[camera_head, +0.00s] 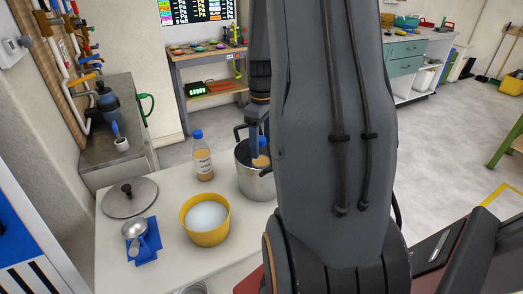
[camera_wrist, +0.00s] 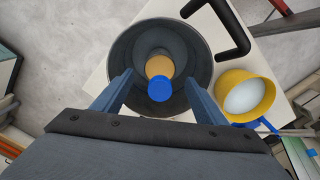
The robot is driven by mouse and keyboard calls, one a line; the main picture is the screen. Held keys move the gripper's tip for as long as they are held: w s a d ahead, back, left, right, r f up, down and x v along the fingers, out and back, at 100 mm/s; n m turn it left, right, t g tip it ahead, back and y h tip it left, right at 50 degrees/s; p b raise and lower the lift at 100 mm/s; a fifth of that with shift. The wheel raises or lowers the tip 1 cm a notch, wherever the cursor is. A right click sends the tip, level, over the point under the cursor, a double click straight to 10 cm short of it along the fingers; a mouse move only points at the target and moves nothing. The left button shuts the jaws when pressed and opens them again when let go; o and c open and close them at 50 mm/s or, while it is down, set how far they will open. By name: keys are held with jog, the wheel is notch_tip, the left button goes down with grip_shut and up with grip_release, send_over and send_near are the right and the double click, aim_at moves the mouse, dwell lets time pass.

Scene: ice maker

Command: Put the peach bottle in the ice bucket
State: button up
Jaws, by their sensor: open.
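A peach-coloured bottle (camera_wrist: 159,67) with a blue cap is inside the deep metal bucket (camera_wrist: 118,52), cap toward the wrist camera. In the head view its top (camera_head: 262,159) shows inside the metal bucket (camera_head: 255,186), partly behind my arm. My gripper (camera_wrist: 159,79) is open, with one blue finger on each side of the bottle and gaps between. In the head view my gripper (camera_head: 257,143) is at the bucket's mouth, partly hidden. A second blue-capped bottle (camera_head: 203,162) with amber contents and a white label stands on the table, left of the bucket.
A yellow bowl (camera_head: 191,233) with white contents stands in front of the bucket. A black handle (camera_wrist: 230,30) sticks out beside the bucket.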

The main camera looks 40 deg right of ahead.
notch_tip(320, 180, up, 8)
jog(key=shift+f+b, duration=0.2)
jog(key=shift+b, duration=0.4)
jog(key=shift+r, duration=0.45)
jog(key=shift+a, duration=0.15)
jog(key=s+a+f+m, duration=0.1)
jog(key=s+a+f, duration=0.1)
jog(key=a, duration=0.7)
jog(key=s+a+f+m, duration=0.2)
jog(key=s+a, duration=0.2)
jog(key=a, duration=0.5)
jog(key=s+a+f+m, duration=0.1)
jog(key=s+a+f, duration=0.2)
jog(key=a, duration=0.6)
jog(key=shift+s+m+t, duration=0.25)
jog(key=shift+m+t, duration=0.05)
jog(key=shift+a+f, duration=0.1)
